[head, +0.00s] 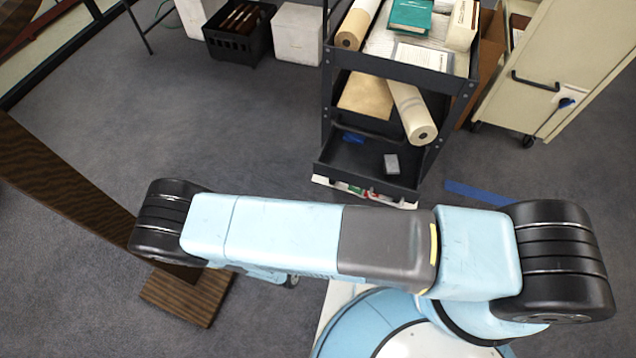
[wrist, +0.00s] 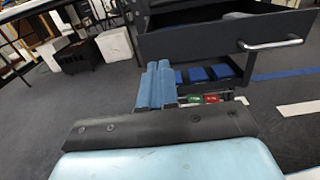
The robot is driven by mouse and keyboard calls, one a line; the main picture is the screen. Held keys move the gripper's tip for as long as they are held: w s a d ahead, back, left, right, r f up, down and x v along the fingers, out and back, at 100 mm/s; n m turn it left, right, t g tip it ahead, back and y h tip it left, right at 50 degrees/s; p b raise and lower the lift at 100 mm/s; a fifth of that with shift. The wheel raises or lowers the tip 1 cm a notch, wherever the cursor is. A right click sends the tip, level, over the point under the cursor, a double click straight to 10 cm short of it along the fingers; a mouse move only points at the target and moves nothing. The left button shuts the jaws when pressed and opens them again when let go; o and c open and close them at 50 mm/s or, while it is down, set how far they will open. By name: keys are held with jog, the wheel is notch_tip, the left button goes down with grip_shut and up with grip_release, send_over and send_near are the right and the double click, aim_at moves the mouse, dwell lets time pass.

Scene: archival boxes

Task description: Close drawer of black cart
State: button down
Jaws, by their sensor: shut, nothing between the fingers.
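The black cart (head: 455,84) stands at the upper middle of the head view. Its low drawer (head: 335,162) is pulled out toward me and holds a small grey block (head: 391,164) and a blue item (head: 353,137). In the wrist view the dark drawer front (wrist: 205,40) fills the upper right, with a silver bar handle (wrist: 272,44) on it. My gripper (wrist: 158,68) has its blue fingers shut and empty, left of the handle and near the left part of the drawer front. Contact with the drawer cannot be told. The gripper is hidden in the head view.
Rolls (head: 411,110) and a green book (head: 411,15) lie on the cart's upper levels. A cream cabinet (head: 555,65) stands right of it. A black crate (head: 240,35) and white boxes stand behind left. Brown wooden furniture (head: 70,185) is at the left. Carpet is clear left of the cart.

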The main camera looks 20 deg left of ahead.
aim_at(326, 166)
jog(key=w, duration=0.9)
jog(key=w+d, duration=0.1)
jog(key=w, duration=0.3)
jog(key=shift+w, duration=0.35)
jog(key=w, duration=0.5)
jog(key=w+d, duration=0.1)
jog(key=w, duration=1)
jog(key=shift+w+d, duration=0.15)
jog(key=shift+w, duration=0.15)
jog(key=shift+s, duration=0.1)
